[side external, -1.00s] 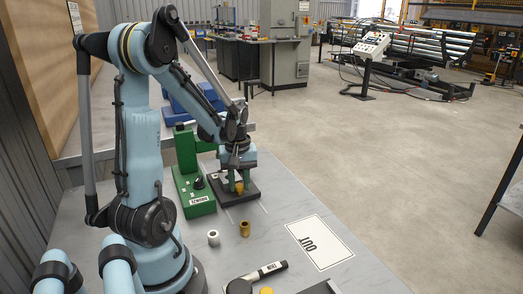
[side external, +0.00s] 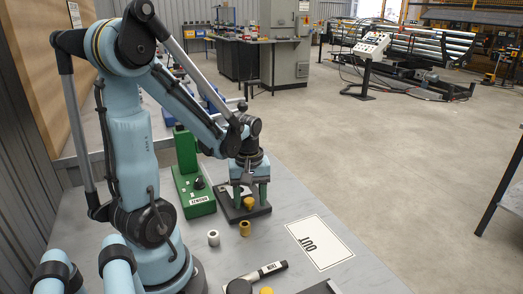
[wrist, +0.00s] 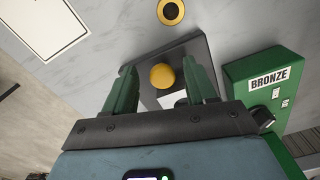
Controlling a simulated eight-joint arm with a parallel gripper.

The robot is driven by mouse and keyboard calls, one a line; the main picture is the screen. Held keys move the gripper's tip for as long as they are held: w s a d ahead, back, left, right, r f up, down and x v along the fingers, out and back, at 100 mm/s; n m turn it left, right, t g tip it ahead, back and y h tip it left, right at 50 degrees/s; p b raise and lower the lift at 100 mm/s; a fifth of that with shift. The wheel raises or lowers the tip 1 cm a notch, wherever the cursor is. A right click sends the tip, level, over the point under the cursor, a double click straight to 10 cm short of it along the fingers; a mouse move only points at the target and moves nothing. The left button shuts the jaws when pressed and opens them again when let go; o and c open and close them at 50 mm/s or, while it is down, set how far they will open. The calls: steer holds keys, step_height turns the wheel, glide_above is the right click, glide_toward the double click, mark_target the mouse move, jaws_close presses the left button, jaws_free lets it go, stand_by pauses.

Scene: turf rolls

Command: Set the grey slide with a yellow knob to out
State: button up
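The yellow knob (side external: 249,203) stands on a dark grey slide plate (side external: 231,214) beside the green box. In the wrist view the round knob (wrist: 162,76) sits between my green fingers, with a gap on each side, over the dark plate (wrist: 193,47). My gripper (side external: 249,193) points down over the knob; in the wrist view my gripper (wrist: 160,72) is open. A white card marked OUT (side external: 319,242) lies on the table to the right of the slide. My fingers hide part of the plate.
The green box labelled BRONZE (side external: 196,201) stands close left of the slide; it also shows in the wrist view (wrist: 262,85). A dark-handled tool (side external: 263,273) lies nearer. Table around the card is clear.

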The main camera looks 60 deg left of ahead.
steer(key=shift+r, duration=0.15)
step_height(320, 180, up, 12)
stand_by(0.8)
steer(key=w+d+f+m+t, duration=0.1)
steer(key=w+d+m+t, duration=0.1)
steer(key=d+m, duration=0.5)
steer(key=w+d+f+m+t, duration=0.1)
steer(key=w+d+m+t, duration=0.2)
steer(key=d+m+t, duration=0.2)
steer(key=d+m, duration=0.2)
steer(key=m, duration=0.1)
steer(key=shift+d, duration=0.3)
